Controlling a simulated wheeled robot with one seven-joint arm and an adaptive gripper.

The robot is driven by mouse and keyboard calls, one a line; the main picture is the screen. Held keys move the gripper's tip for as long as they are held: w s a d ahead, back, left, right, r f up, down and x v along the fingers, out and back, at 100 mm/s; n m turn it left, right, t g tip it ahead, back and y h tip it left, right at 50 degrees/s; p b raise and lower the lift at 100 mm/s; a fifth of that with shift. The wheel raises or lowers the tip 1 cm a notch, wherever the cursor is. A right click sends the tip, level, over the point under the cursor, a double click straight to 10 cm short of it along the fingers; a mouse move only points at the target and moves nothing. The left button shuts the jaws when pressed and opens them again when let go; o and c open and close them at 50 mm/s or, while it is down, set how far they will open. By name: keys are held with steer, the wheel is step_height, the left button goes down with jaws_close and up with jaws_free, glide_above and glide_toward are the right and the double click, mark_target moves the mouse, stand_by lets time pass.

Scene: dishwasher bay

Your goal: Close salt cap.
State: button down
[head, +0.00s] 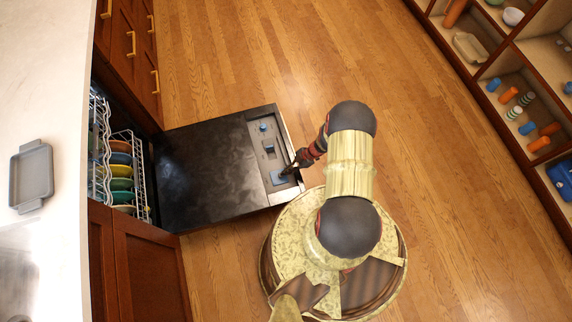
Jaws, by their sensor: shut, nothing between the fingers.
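The dishwasher door (200,170) lies folded down flat, its dark inner face up. I cannot tell for sure which of these is the salt cap. My gripper (286,172) is shut and empty, just over or beside the flat blue piece. Its tips hide part of that piece, and I cannot tell whether they touch it.
A rack (145,190) with several colored dishes stands inside the dishwasher at left. A countertop (40,100) with a grey tray (31,176) is at far left. Shelves (490,75) with small items stand at right. The wooden floor (400,120) between is clear.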

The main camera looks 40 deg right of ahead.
steer(key=shift+s+a, duration=0.15)
steer(key=shift+s, duration=0.05)
steer(key=v, duration=1.2)
steer(key=shift+w+f, duration=0.1)
steer(key=shift+w, duration=0.05)
